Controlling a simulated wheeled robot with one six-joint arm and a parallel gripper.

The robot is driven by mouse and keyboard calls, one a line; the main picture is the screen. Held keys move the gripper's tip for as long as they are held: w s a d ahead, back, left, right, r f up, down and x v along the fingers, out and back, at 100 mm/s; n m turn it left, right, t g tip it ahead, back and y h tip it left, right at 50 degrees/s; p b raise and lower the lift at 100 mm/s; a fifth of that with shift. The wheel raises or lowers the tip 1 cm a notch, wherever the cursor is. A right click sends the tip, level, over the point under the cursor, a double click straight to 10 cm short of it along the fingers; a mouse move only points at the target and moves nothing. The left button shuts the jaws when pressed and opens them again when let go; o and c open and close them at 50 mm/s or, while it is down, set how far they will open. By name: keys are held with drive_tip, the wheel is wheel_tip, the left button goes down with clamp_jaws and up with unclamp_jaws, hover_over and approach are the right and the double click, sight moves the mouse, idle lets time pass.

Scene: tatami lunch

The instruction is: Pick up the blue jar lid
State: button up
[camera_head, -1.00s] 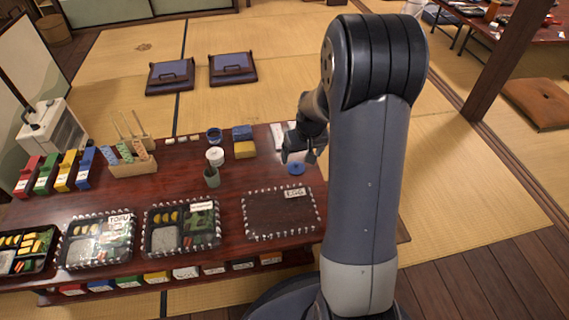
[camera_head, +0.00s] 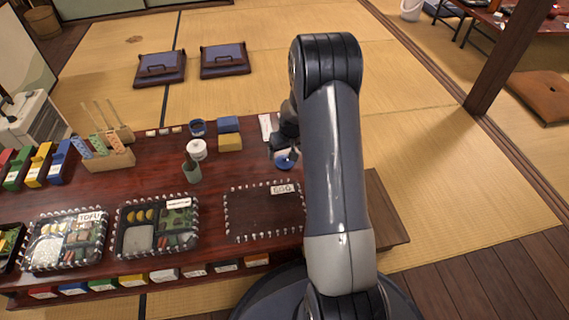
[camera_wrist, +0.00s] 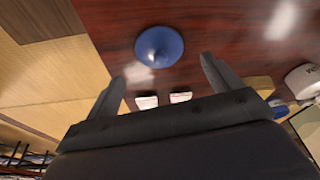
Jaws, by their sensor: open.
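The blue jar lid (camera_head: 285,163) lies on the dark red table (camera_head: 150,195), just behind the tray area with the EGG label. In the wrist view the lid (camera_wrist: 159,46) is a round blue disc with a raised middle, ahead of the fingers and roughly centred between their lines. My gripper (camera_head: 281,151) is above the table at the lid and partly covers it in the head view. In the wrist view my gripper (camera_wrist: 163,72) has its two fingers wide apart with nothing between them. The fingers appear apart from the lid.
A white jar (camera_head: 197,149), a green cup (camera_head: 192,172), a blue cup (camera_head: 197,127) and stacked blue and yellow boxes (camera_head: 229,134) stand left of the lid. Lunch trays (camera_head: 118,254) line the front. Two small white pieces (camera_wrist: 180,97) show near the fingers.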

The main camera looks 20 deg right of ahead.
sight(285, 158)
drive_tip(key=x, duration=0.1)
drive_tip(key=b+x, duration=0.1)
drive_tip(key=x, duration=0.1)
drive_tip(key=b+x, duration=0.1)
drive_tip(key=shift+s+f, duration=0.3)
drive_tip(key=shift+r, duration=0.15)
drive_tip(key=c, duration=1)
